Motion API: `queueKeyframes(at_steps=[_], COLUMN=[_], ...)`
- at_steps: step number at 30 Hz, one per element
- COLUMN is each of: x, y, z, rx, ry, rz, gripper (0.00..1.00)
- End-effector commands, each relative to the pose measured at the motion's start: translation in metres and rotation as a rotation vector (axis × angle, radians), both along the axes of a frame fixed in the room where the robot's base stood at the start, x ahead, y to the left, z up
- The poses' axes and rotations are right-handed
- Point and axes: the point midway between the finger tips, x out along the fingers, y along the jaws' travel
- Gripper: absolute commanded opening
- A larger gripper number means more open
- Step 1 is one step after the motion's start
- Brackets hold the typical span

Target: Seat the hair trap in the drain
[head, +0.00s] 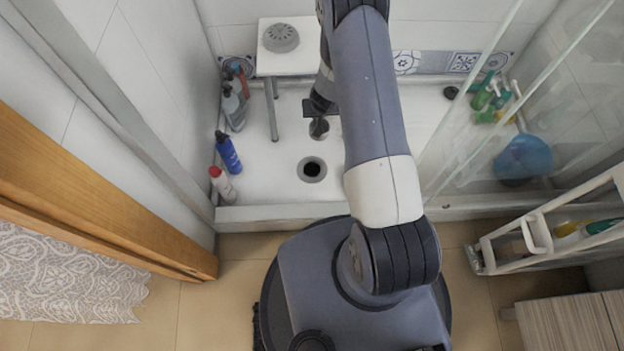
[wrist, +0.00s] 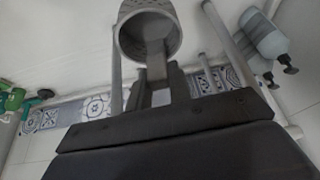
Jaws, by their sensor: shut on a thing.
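The drain (head: 312,169) is a dark round hole with a grey metal ring in the white shower floor. My gripper (head: 320,112) is beyond the drain in the head view, above the shower floor. It is shut on the hair trap (head: 318,129), a small grey cup that shows partly below the fingers. In the wrist view my gripper (wrist: 157,88) grips a flat strip at the cup's wall. The hair trap (wrist: 135,40) shows its hollow inside and a dotted outer wall there. The trap is apart from the drain.
A white stool (head: 302,62) with a grey round grate (head: 281,38) stands at the back. Bottles, including a blue one (head: 228,153) and a red-capped one (head: 222,184), line the left wall. A glass panel (head: 480,100) is on the right. The floor around the drain is clear.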

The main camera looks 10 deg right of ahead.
Motion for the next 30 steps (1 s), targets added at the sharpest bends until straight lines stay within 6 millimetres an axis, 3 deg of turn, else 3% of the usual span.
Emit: queueKeyframes(at_steps=[1,15,21,30], x=[0.001,0.007,0.007,0.006], y=[0.002,0.018,0.021,0.023], z=[-0.025,-0.161,-0.193,-0.218], rx=[-0.001,-0.015,-0.02,-0.023], ry=[0.002,0.013,0.016,0.017], rz=[-0.003,-0.051,-0.066,-0.071], gripper=[0.0,0.0,0.0,0.0])
